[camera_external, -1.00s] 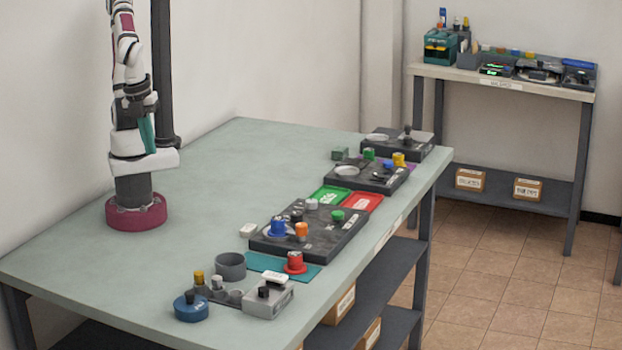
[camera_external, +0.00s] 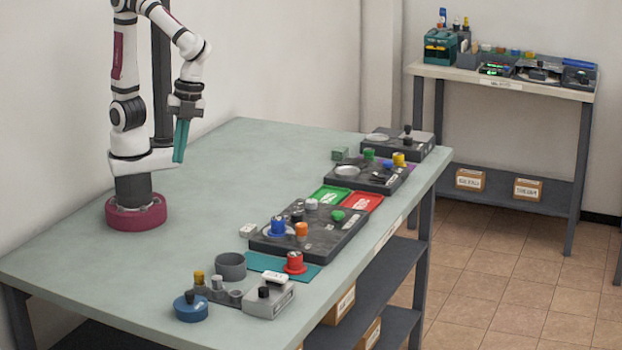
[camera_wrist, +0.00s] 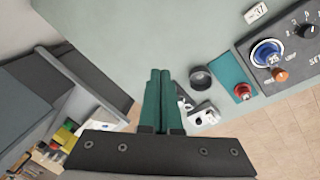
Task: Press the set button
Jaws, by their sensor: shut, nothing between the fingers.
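A dark control panel (camera_external: 318,243) lies on the table. It carries a blue button (camera_external: 277,228), an orange button (camera_external: 301,229), a green button (camera_external: 338,216) and a black knob (camera_external: 297,215). In the wrist view the panel (camera_wrist: 262,78) shows at the right, cut off by the edge. Its blue button (camera_wrist: 267,52) sits in a pale ring, with the orange button (camera_wrist: 280,74) beside it. White letters starting "SE" show near the right edge; I cannot tell which button they label. My gripper (camera_external: 179,158) is shut and empty, pointing down above the table, left of the panel and apart from it.
A red button (camera_external: 295,262) stands on a teal mat, with a grey cup (camera_external: 231,266) and a blue round pot (camera_external: 192,307) nearby. Green (camera_external: 328,194) and red (camera_external: 362,202) trays lie behind the panel. More panels stand farther back. The table's left half is clear.

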